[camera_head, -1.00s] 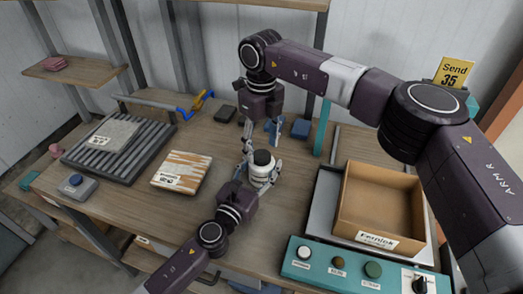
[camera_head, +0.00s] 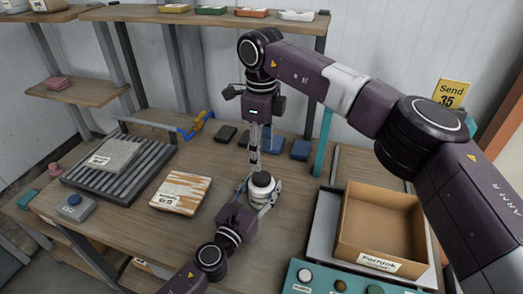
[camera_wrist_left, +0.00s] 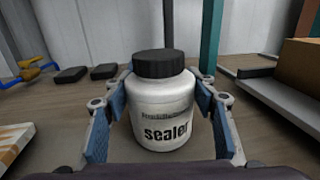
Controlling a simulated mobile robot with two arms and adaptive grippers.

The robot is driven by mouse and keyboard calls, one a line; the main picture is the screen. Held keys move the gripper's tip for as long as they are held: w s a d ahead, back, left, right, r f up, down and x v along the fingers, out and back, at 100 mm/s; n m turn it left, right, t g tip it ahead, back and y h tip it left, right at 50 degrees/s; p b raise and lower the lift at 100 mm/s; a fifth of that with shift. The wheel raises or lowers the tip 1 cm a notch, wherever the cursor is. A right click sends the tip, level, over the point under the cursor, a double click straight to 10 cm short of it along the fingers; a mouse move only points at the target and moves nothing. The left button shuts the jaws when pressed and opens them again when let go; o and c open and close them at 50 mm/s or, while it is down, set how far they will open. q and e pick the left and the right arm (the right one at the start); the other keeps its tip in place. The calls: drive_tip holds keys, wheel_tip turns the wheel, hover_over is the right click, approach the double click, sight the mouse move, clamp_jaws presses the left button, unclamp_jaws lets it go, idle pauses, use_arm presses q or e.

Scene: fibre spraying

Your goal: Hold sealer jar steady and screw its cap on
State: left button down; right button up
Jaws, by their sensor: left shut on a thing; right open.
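The white sealer jar (camera_wrist_left: 165,112) stands upright on the workbench, its "sealer" label facing the left wrist camera. Its black cap (camera_wrist_left: 159,63) sits on the mouth and looks level; how tightly it is seated cannot be told. In the head view the jar (camera_head: 262,192) and cap (camera_head: 262,179) are near the bench middle. My left gripper (camera_head: 259,194) is shut on the jar body, with blue pads on both sides in the left wrist view (camera_wrist_left: 166,108). My right gripper (camera_head: 254,163) is open, pointing down just above and behind the cap, apart from it as far as I see.
A cardboard box (camera_head: 382,232) stands in a tray at right, behind a teal button panel (camera_head: 340,283). A labelled block (camera_head: 181,193) and a grey roller rack (camera_head: 115,168) are at left. Dark and blue blocks (camera_head: 300,149) lie behind the jar. Bare bench lies left of the jar.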

sight(262, 177)
drive_tip(key=shift+r, duration=0.1)
idle(0.3)
drive_tip(key=shift+f, duration=4)
drive_tip(key=c, duration=1.2)
drive_tip(key=o, duration=1.4)
wheel_tip(262, 177, up, 12)
